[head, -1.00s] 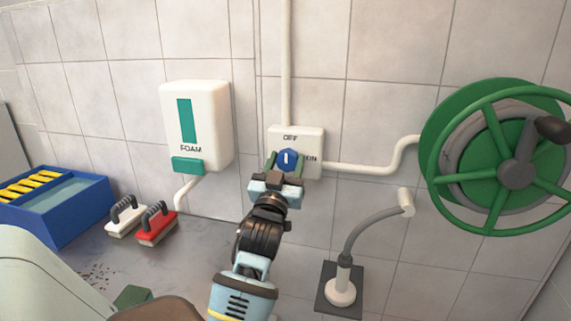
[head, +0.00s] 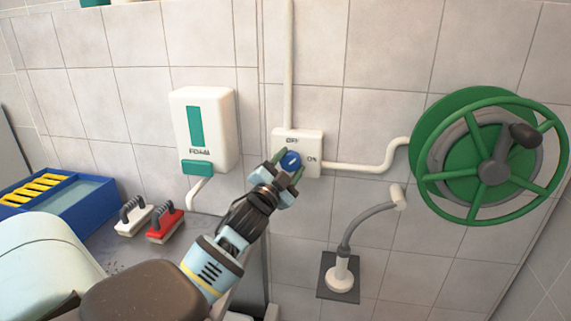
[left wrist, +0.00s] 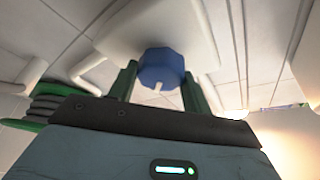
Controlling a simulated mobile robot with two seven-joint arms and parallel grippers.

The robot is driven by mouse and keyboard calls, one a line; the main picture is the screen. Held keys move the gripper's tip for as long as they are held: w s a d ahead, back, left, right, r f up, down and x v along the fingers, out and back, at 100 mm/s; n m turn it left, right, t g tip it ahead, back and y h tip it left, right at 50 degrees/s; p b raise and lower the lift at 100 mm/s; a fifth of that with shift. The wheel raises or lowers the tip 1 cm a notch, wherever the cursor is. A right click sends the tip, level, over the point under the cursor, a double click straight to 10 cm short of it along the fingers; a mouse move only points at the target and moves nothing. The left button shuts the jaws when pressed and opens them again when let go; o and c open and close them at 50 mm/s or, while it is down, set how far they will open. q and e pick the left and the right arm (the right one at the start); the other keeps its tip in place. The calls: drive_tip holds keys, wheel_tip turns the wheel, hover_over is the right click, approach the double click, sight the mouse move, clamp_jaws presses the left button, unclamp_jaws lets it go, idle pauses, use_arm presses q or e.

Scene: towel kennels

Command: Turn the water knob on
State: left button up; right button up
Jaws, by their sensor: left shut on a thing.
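The blue water knob (head: 290,161) sits on a white wall box (head: 311,150) marked OFF at the top and ON at the right. The knob's white mark is tilted toward the upper right, between OFF and ON. My left gripper (head: 288,166) is at the box, shut on the knob, with a green finger on either side of it. In the left wrist view the blue knob (left wrist: 161,68) shows between the two green fingers (left wrist: 160,88), its white mark facing the camera. My right gripper is not in view.
A foam dispenser (head: 204,128) hangs left of the box. A white brush (head: 134,217), a red brush (head: 165,222) and a blue tub (head: 88,212) are at lower left. A green hose reel (head: 450,152) and a grey bent-neck fixture (head: 346,250) are to the right.

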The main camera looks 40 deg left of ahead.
use_arm(q)
drive_tip(key=m, duration=0.2)
drive_tip(key=m+g+h, duration=0.1)
drive_tip(key=m, duration=0.2)
drive_tip(key=shift+h, duration=0.3)
drive_tip(key=shift+m+g+h, duration=0.5)
drive_tip(key=shift+m+g, duration=0.3)
drive_tip(key=shift+m, duration=1.4)
drive_tip(key=o, duration=1)
drive_tip(key=shift+c, duration=0.2)
drive_tip(key=shift+s, duration=0.15)
drive_tip(key=shift+s+f, duration=0.1)
drive_tip(key=shift+s, duration=0.55)
drive_tip(key=s, duration=0.6)
drive_tip(key=shift+d, duration=0.4)
drive_tip(key=shift+s, duration=0.1)
